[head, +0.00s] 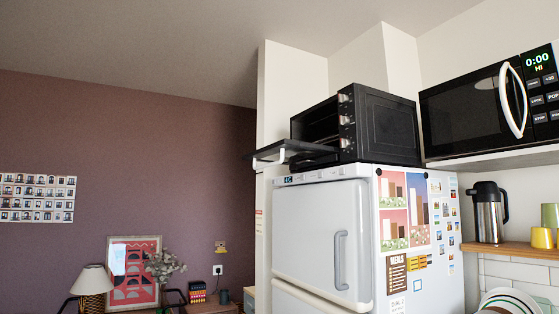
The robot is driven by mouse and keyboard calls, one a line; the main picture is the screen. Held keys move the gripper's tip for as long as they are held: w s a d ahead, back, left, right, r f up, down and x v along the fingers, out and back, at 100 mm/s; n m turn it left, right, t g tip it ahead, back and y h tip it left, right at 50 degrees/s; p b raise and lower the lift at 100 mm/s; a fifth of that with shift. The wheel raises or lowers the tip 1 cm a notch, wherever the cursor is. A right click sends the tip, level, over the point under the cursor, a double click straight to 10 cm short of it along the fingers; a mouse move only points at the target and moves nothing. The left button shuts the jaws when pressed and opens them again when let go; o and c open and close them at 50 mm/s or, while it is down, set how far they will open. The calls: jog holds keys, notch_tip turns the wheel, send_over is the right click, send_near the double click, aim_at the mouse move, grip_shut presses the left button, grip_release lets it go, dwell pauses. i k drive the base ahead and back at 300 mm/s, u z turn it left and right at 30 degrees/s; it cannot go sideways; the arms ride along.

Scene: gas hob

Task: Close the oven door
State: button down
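A black countertop oven (385,125) stands on top of a white fridge in the head view. Its front faces left, with a column of knobs at the front edge. The oven door (275,152) is folded down and sticks out to the left, nearly level. A light-coloured handle (268,157) shows at the door's outer end. The oven's dark opening (315,122) is exposed above the door. My gripper is not in view.
The white fridge (322,225) below the oven has its doors shut. A microwave (485,100) sits on a shelf at right, with a steel jug (488,212) below it. A lamp (92,285) stands low at left. The space left of the oven door looks clear.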

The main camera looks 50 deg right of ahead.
aim_at(286, 161)
jog(key=u, duration=0.05)
jog(key=i, duration=1)
jog(key=z, duration=0.05)
